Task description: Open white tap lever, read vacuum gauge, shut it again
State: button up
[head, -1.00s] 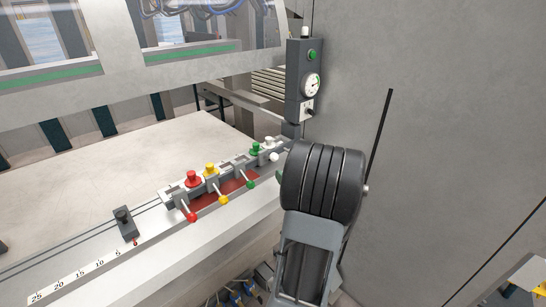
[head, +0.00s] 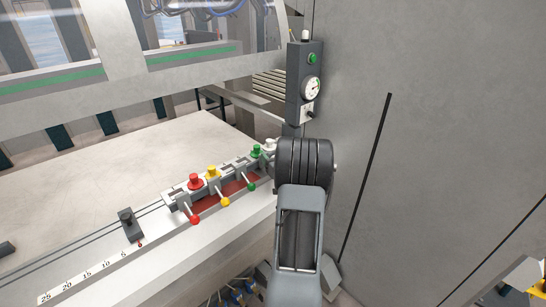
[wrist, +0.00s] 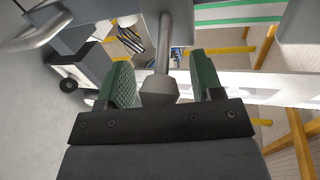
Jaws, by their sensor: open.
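The white tap (head: 270,144) is at the far right end of the tap row in the head view; my wrist hides its lever there. In the wrist view my gripper (wrist: 159,72) is open, with green fingers on either side of a pale grey rod with a faceted end (wrist: 158,90). This looks like the white tap's lever, but I cannot be sure, nor tell whether the fingers touch it. The round vacuum gauge (head: 311,87) faces out from a dark grey box (head: 295,100) beyond my arm. Its needle is too small to read.
Green (head: 256,152), yellow (head: 212,173) and red (head: 195,182) taps stand left of the white one, each with a ball-ended lever. A numbered scale (head: 90,272) runs along the table edge. A grey machine wall (head: 430,130) is close on the right.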

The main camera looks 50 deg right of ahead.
jog(key=shift+d, duration=0.1)
grip_shut()
dwell(0.5)
